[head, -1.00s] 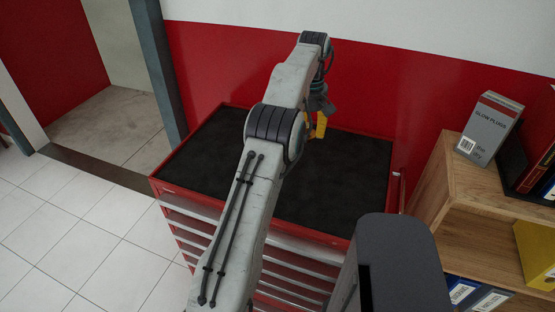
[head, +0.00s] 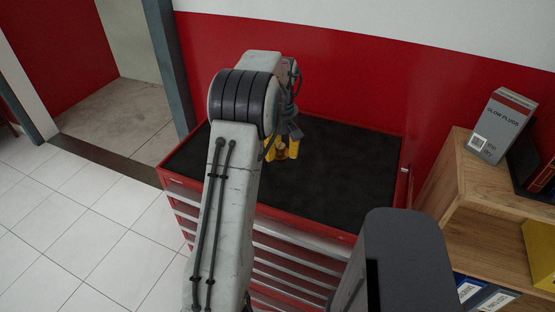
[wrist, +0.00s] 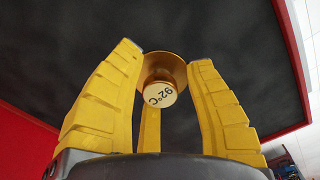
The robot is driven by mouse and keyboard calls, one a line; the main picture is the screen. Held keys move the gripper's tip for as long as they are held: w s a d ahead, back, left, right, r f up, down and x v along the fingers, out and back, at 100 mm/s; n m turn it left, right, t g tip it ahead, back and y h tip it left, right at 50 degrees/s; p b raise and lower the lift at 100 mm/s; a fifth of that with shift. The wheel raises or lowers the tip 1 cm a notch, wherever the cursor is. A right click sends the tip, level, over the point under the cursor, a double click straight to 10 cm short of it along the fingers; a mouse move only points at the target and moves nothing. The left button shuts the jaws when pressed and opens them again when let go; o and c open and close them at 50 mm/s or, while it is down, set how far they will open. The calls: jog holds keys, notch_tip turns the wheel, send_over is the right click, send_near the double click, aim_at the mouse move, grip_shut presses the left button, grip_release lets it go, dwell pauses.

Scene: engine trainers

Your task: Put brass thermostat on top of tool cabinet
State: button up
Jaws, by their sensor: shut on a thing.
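The brass thermostat (wrist: 160,85) is held between the yellow fingers of my gripper (wrist: 160,100) in the wrist view. Its round end is marked "92°C", and a wider brass flange shows behind it. In the head view my gripper (head: 282,151) is over the black top of the red tool cabinet (head: 345,165), with a bit of the brass thermostat (head: 281,155) showing between the fingers. The black top (wrist: 225,45) fills most of the wrist view behind the thermostat. I cannot tell whether the thermostat touches the top.
The cabinet top is bare around my gripper, with a raised red rim. A red wall (head: 350,80) stands behind it. A wooden shelf (head: 460,190) with a glow plugs box (head: 502,125) and binders is at the right. Tiled floor (head: 95,220) is at the left.

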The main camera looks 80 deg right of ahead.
aim_at(277, 171)
jog(key=shift+w+a+f+p, duration=0.3)
jog(key=shift+w+p, duration=0.1)
jog(key=shift+f+p, duration=0.8)
jog(key=shift+p, duration=0.45)
jog(key=shift+f, duration=1.2)
jog(key=o, duration=1.1)
jog(key=shift+r, duration=0.1)
